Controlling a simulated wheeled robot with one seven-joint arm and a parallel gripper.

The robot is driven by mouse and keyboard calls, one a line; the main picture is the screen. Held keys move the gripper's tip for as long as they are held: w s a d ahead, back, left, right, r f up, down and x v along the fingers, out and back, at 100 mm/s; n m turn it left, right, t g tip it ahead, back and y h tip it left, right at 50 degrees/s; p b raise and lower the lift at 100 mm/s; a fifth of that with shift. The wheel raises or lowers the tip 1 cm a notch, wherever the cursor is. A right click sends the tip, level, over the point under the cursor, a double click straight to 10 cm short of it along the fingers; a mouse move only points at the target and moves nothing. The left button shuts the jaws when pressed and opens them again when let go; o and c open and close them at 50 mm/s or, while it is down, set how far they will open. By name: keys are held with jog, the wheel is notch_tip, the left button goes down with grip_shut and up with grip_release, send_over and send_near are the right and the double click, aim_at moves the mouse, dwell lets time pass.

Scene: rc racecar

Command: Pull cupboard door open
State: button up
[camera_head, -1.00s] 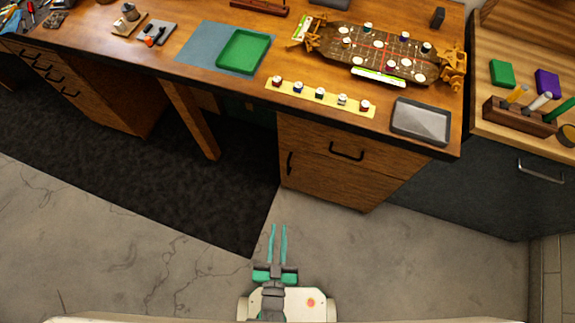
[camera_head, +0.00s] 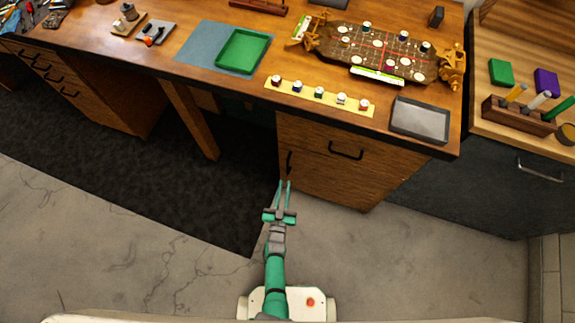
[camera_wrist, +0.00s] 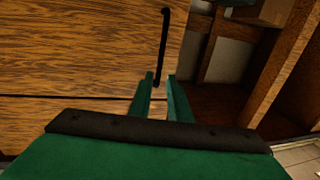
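The cupboard door (camera_head: 318,182) is wood-grained and forms the lower front of the desk's pedestal. It looks shut. Its black vertical handle (camera_head: 289,161) is near the door's left edge. In the wrist view the handle (camera_wrist: 163,42) runs down from the top, with its lower end seen between the fingertips. My gripper (camera_head: 285,184) is at the handle's lower end, with its teal fingers pointing at the door. In the wrist view my gripper (camera_wrist: 160,76) has its fingers apart with a gap. I cannot tell whether either finger touches the handle.
A drawer with a black horizontal handle (camera_head: 346,151) is above the door. The desktop (camera_head: 160,75) overhangs it, carrying a green tray (camera_head: 243,50) and a grey tray (camera_head: 421,119). Left of the pedestal is open knee space over a dark mat (camera_head: 110,160). Floor in front is clear.

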aim_at(288, 166)
jog(key=w, duration=0.7)
jog(key=w+d, duration=0.1)
jog(key=w, duration=0.2)
jog(key=shift+w+d, duration=0.1)
jog(key=shift+w, duration=0.05)
jog(key=shift+c, duration=0.3)
grip_shut()
